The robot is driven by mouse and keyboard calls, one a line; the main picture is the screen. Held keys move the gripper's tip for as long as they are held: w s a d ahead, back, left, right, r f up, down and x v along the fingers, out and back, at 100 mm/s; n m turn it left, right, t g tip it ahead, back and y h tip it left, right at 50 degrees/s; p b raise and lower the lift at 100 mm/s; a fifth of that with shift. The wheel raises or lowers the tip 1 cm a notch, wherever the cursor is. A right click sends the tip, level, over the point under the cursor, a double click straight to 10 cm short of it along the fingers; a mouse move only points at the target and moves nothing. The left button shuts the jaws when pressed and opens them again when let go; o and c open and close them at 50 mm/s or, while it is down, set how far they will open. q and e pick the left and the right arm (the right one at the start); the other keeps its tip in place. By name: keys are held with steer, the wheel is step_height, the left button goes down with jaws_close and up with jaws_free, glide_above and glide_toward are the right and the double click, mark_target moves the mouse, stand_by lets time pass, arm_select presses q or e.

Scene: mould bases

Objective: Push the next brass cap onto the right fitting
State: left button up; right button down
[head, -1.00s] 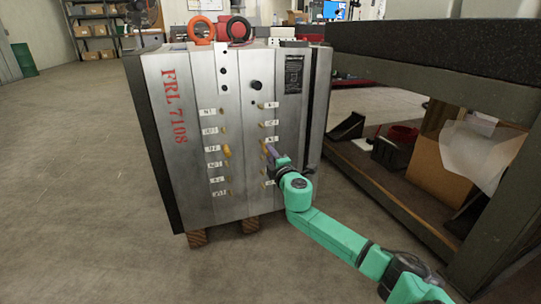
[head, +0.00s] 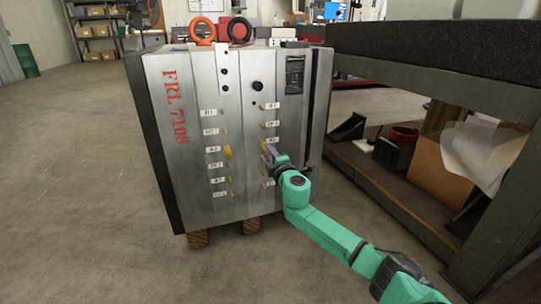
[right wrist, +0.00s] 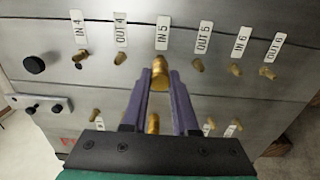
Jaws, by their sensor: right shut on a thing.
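My right gripper (head: 267,151) is at the steel mould base's right column of fittings. In the right wrist view its two purple fingers (right wrist: 160,78) are shut on a brass cap (right wrist: 158,76). The cap is below the label IN 5 (right wrist: 162,33) and in line with it. The cap and fingertips hide any fitting behind them, so I cannot tell how far the cap sits on it. Another larger brass piece (right wrist: 153,123) shows between the fingers, in the other row; it also shows in the head view (head: 228,152). My left gripper is out of view.
Bare brass fittings OUT 4 (right wrist: 120,58) and OUT 5 (right wrist: 198,65) flank the held cap closely. The mould base (head: 200,85) stands on wooden blocks (head: 198,239). A heavy bench (head: 430,62) is close on the right. The floor at left is clear.

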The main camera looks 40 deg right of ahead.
steer(key=shift+w+d, duration=0.1)
steer(key=shift+w, duration=0.1)
steer(key=shift+w+d, duration=0.1)
steer(key=shift+w, duration=0.3)
stand_by(0.4)
steer(key=shift+w+d, duration=0.2)
steer(key=shift+w, duration=0.2)
steer(key=shift+r, duration=0.1)
steer(key=shift+c, duration=1)
jaws_free()
